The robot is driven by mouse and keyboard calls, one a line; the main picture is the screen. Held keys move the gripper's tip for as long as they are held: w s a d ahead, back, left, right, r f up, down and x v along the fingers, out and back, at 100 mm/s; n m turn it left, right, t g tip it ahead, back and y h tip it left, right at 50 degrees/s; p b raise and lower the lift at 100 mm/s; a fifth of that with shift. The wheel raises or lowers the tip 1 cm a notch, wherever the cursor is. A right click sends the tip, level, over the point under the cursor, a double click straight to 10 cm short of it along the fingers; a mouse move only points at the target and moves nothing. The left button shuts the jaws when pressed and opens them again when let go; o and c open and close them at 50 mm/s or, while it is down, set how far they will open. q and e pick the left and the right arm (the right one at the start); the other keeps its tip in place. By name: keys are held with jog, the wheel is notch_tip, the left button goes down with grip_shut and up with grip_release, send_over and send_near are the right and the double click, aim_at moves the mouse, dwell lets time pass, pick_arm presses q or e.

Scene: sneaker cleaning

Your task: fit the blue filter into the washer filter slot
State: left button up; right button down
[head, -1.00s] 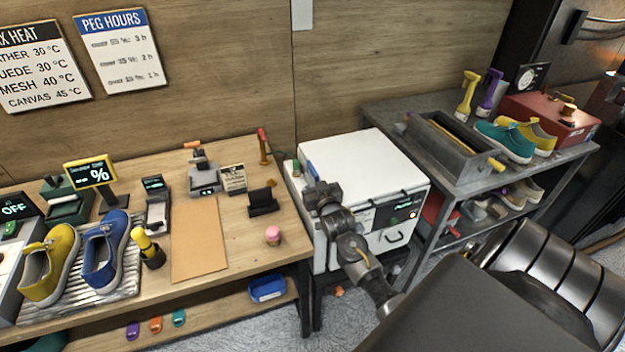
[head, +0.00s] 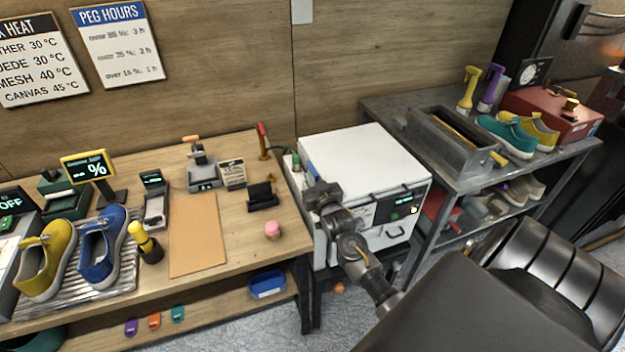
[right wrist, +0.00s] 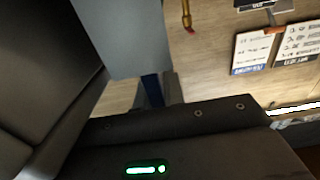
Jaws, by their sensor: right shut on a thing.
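The washer (head: 362,160) is a white box with a dark display panel (head: 396,206) and a handled flap on its front. My right gripper (head: 312,186) is at the washer's left front edge in the head view, in front of its upper left corner. It is shut on the blue filter, a narrow dark-blue strip (right wrist: 152,90) between the fingers in the right wrist view. A pale grey-blue panel (right wrist: 122,38) lies against the strip; I cannot tell whether it belongs to the filter. The filter slot cannot be made out. My left gripper is not in view.
A wooden bench (head: 240,215) with sneakers and small tools stands left of the washer. A green-topped bottle (head: 295,161) stands close by the gripper. A metal rack (head: 384,108) with a trough and shoes is on the right.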

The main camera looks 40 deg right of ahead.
jog(key=c, duration=1.4)
grip_release()
jog(key=shift+f, duration=0.25)
jog(key=shift+s+a+f, duration=0.25)
jog(key=shift+s, duration=0.2)
jog(key=b+v, duration=0.2)
jog(key=v, duration=0.7)
jog(key=shift+s+r+b, duration=0.3)
jog(key=shift+s+r, duration=0.1)
jog(key=shift+r, duration=0.05)
